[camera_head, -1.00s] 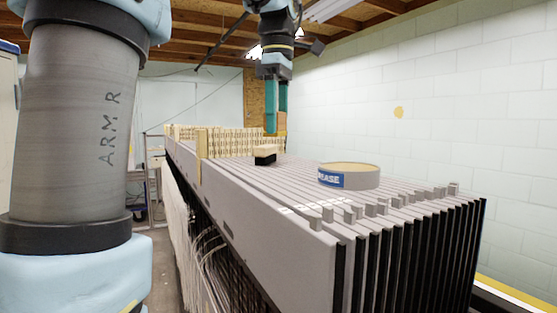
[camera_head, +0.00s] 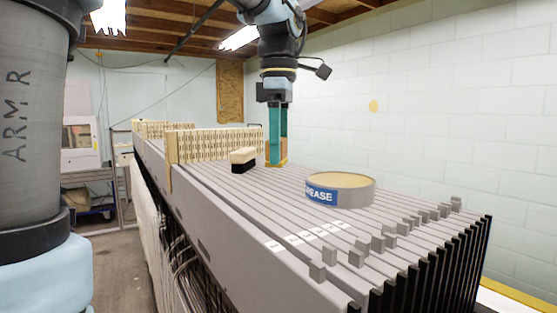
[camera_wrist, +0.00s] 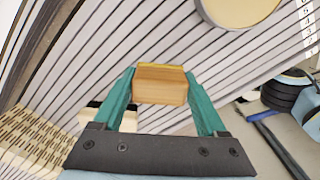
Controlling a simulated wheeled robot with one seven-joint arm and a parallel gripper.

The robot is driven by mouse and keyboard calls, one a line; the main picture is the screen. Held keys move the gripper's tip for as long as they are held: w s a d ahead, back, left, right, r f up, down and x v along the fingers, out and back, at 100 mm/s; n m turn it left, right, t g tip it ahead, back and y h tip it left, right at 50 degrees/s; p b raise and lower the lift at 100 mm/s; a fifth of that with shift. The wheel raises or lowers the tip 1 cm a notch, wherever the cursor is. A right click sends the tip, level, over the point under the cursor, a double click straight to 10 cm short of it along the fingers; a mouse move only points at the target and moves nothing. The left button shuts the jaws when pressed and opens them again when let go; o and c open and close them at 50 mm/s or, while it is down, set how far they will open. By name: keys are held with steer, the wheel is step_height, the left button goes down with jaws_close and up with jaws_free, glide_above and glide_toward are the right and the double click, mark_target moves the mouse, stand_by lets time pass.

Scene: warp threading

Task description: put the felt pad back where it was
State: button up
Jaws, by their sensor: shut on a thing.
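My gripper (camera_head: 276,163) points down over the grey slatted top of the rack (camera_head: 235,200). In the wrist view, my gripper (camera_wrist: 162,92) is shut on a wooden block with a yellow edge, which I take to be the felt pad (camera_wrist: 160,88). In the head view the pad (camera_head: 284,152) is partly hidden by the teal fingers. It is at or just above the slats; I cannot tell whether it touches them. A cream brush with black bristles (camera_head: 242,160) lies left of my gripper, apart from it.
A round tin with a blue label ending in "EASE" (camera_head: 340,190) sits on the slats to the right. Slotted wooden strips (camera_head: 215,145) run behind the brush. Small grey tabs (camera_head: 385,240) stick up at the near end. Slats between gripper and tin look clear.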

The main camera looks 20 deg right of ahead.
steer(key=shift+f, duration=1.5)
steer(key=shift+f, duration=0.15)
steer(key=o, duration=1.1)
step_height(320, 180, up, 12)
steer(key=shift+r+b, duration=0.2)
steer(key=shift+b, duration=0.3)
